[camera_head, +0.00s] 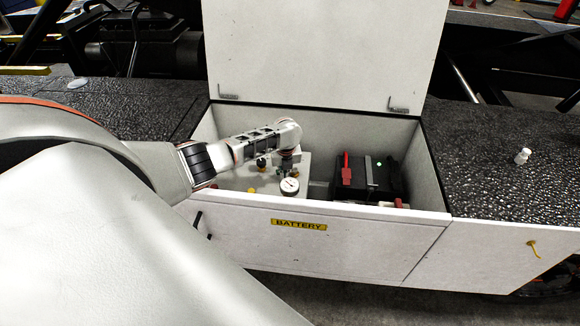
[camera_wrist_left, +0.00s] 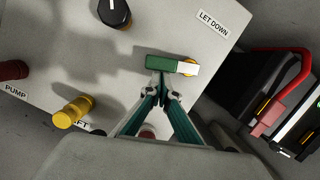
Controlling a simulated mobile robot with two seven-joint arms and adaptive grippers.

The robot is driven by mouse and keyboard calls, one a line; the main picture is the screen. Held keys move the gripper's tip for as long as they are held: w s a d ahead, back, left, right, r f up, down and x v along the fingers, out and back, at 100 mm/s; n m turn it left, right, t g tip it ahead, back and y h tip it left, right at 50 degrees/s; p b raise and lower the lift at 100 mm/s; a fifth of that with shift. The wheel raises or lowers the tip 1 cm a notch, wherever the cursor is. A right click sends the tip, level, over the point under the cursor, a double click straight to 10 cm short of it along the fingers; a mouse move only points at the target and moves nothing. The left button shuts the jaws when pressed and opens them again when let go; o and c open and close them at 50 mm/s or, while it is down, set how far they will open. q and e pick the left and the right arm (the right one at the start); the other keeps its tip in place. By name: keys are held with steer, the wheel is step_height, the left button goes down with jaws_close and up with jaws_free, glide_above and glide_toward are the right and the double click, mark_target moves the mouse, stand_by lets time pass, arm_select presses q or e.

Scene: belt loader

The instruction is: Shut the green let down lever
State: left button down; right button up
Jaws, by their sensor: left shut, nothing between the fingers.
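The green let down lever (camera_wrist_left: 165,63) lies roughly crosswise in the left wrist view, with a pale end at its right beside a brass fitting (camera_wrist_left: 191,63). The LET DOWN label (camera_wrist_left: 213,22) is on the grey panel above it. My left gripper (camera_wrist_left: 161,86) is shut and empty, its fingertips at the lower edge of the lever; I cannot tell whether they touch it. In the head view my left arm reaches over the panel (camera_head: 262,182) inside the open box, and the lever cannot be made out there. My right gripper is not in view.
A black knob (camera_wrist_left: 114,12), a yellow knob (camera_wrist_left: 72,111) and a red knob (camera_wrist_left: 12,70) stand on the panel. A pressure gauge (camera_head: 289,186) sits at its front. A black battery unit (camera_head: 372,178) is to the right. White box walls surround them; the lid (camera_head: 325,50) is raised.

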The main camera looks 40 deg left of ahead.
arm_select(q)
steer(key=a+m, duration=0.1)
steer(key=m, duration=0.2)
steer(key=shift+w+a+b, duration=0.15)
steer(key=shift+a+b, duration=0.05)
steer(key=shift+b, duration=0.2)
steer(key=shift+w+a, duration=0.1)
steer(key=shift+a, duration=0.05)
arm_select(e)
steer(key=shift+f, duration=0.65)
arm_select(q)
steer(key=shift+a, duration=0.15)
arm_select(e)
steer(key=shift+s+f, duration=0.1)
